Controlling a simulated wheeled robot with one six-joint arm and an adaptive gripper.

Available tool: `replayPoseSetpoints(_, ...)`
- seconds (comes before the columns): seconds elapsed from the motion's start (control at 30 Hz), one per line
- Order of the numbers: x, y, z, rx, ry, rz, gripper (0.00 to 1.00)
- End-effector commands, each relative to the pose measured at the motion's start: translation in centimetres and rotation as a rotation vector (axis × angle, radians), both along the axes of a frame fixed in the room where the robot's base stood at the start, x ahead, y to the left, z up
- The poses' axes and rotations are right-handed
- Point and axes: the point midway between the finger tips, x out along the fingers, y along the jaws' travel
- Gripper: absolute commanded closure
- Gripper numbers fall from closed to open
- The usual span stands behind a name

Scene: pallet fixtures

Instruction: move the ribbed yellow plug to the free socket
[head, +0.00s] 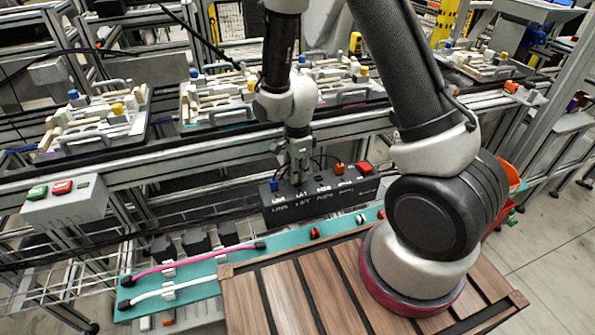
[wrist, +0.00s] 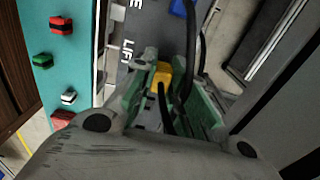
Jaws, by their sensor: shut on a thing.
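The yellow plug (wrist: 162,74) sits between the green fingers of my gripper (wrist: 160,92) in the wrist view, with a dark cable running from it. My gripper is shut on it. In the head view my gripper (head: 298,160) points down at the top of the dark socket box (head: 320,203), toward its left half; the yellow plug is not clear there. A blue plug (head: 274,186) stands at the box's left end, and an orange plug (head: 340,169) and a red one (head: 365,169) stand toward the right. I cannot tell whether the yellow plug is seated; the sockets near my fingers are hidden.
A teal strip (head: 210,267) with pink and white cables and small connectors runs in front of the box. A slatted wooden top (head: 290,300) lies nearer. A conveyor with pallet fixtures (head: 95,125) runs behind. A button box (head: 65,200) is at left.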

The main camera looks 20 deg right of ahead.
Motion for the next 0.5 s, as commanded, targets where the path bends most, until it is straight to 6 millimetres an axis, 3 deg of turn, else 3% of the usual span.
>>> replayPoseSetpoints(0.5,0.02,0.01,-0.64,0.000,0.000,0.000,0.98)
